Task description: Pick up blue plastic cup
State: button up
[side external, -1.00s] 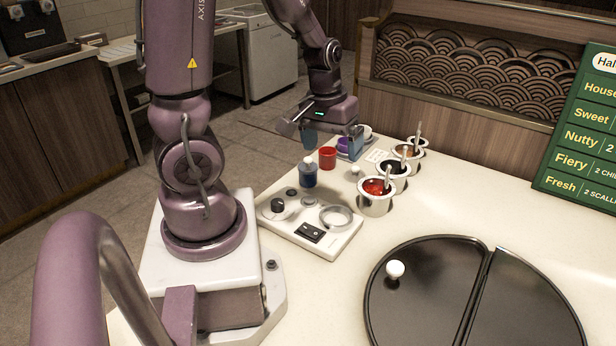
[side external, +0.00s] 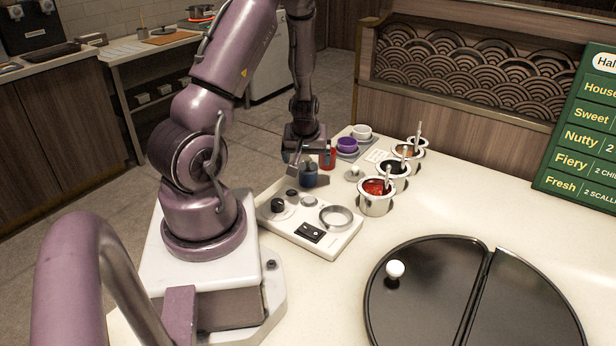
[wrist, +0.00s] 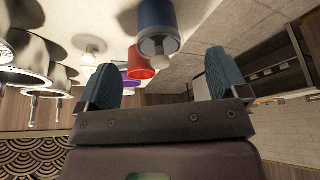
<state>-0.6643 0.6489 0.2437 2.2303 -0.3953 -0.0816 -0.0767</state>
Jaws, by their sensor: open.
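The blue plastic cup (side external: 309,179) stands on the counter just behind the control panel, partly hidden by my gripper. In the wrist view the blue cup (wrist: 155,14) is at the top, ahead of the fingers, with a white knob overlapping its near end. My gripper (side external: 309,164) is low over the cup in the side view, pointing down. In the wrist view my gripper (wrist: 164,78) has its two teal fingers wide apart with nothing held between them. I cannot tell whether a finger touches the cup.
A red cup (side external: 327,160) stands close behind the blue one, partly hidden by my gripper. Purple (side external: 347,145) and white (side external: 361,132) cups stand farther back. Metal sauce wells (side external: 375,203) are to the right. The control panel (side external: 325,240) is in front.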

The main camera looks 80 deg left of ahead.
aim_at(308, 163)
jog(key=shift+a+x, duration=0.1)
jog(key=shift+x, duration=1.45)
jog(key=shift+a+x, duration=0.15)
jog(key=shift+x, duration=1.4)
jog(key=shift+w+r, duration=0.1)
jog(key=c, duration=1)
